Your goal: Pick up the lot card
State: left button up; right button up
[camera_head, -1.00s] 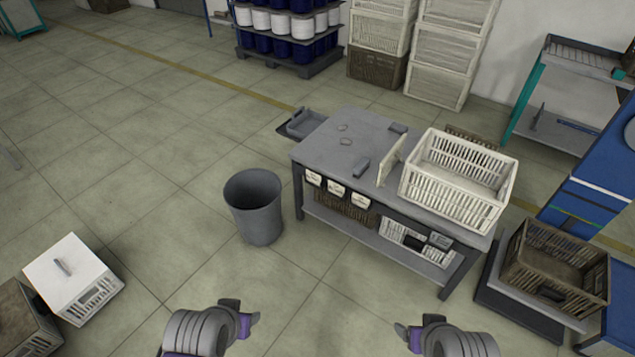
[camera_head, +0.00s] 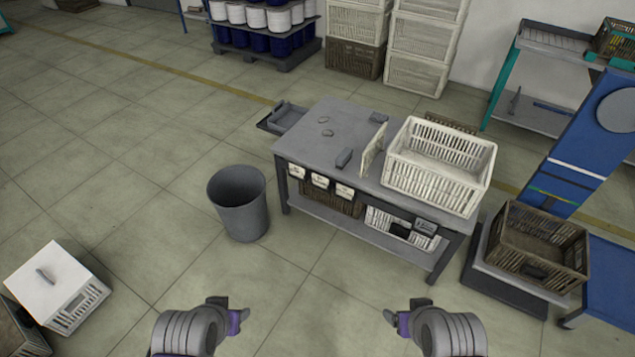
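Three small white cards with dark print hang along the front edge of the grey table: a left card (camera_head: 296,171), a middle card (camera_head: 320,181) and a right card (camera_head: 345,191). I cannot read them or tell which is the lot card. A thin cream board (camera_head: 372,150) stands upright on the table beside the white crate. My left gripper (camera_head: 240,318) and my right gripper (camera_head: 394,317) are low in the view, in front of the table and well apart from it. Neither visibly holds anything; their finger gaps are unclear.
A brown crate (camera_head: 537,256) sits on a low platform at right. Floor before the table is clear.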

aim_at(321, 181)
jog(key=i+u, duration=0.15)
jog(key=u, duration=0.25)
jog(key=i+l+u, duration=0.1)
jog(key=u, duration=0.35)
jog(key=i+l+u, duration=0.2)
jog(key=i+l, duration=0.25)
jog(key=i+l+u, duration=0.2)
jog(key=i+l, duration=0.5)
jog(key=l, duration=0.15)
jog(key=i+l, duration=0.2)
jog(key=l, duration=0.15)
